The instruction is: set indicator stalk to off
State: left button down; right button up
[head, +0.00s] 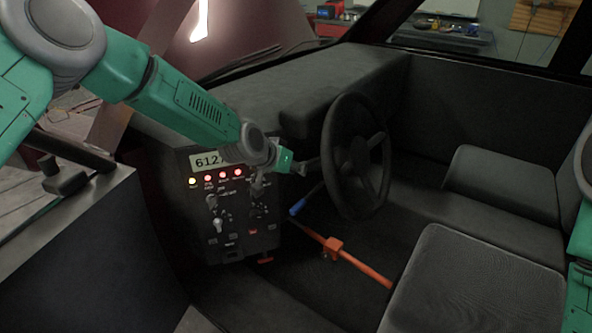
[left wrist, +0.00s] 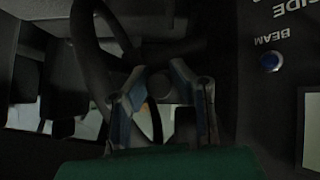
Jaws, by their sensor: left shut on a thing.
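My left gripper (head: 302,166) is at the near left side of the black steering wheel (head: 356,155), beside the column. The left wrist view also shows this gripper (left wrist: 166,98), with its two blue-padded fingers on either side of a dark rounded stalk end (left wrist: 160,84). It is shut on this indicator stalk. The stalk is dark against a dark column, so its exact setting cannot be read. The steering wheel rim (left wrist: 82,50) also shows at the left of the wrist view. My right gripper is out of view; only part of the right arm shows at the right edge.
A control panel (head: 236,225) with a number display (head: 208,160), lit lamps and switches stands just below my left forearm. A blue-handled lever (head: 298,207) and an orange bar (head: 358,266) lie below the wheel. Dark seats (head: 470,280) fill the right side.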

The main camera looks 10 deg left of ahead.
pick_arm(q)
jog(key=f+b, duration=0.1)
jog(key=b, duration=0.1)
jog(key=f+t+b, duration=0.1)
jog(key=b, duration=0.1)
jog(key=f+t+h+b, duration=0.1)
jog(key=f+b, duration=0.1)
jog(key=shift+s+a+f, duration=0.1)
jog(key=shift+s+a, duration=0.05)
jog(key=shift+s, duration=0.15)
jog(key=shift+f+t+b, duration=0.2)
jog(key=shift+t+b, duration=0.1)
jog(key=shift+b, duration=0.5)
jog(key=shift+r, duration=0.1)
jog(key=c, duration=1.4)
grip_release()
jog(key=shift+r, duration=0.1)
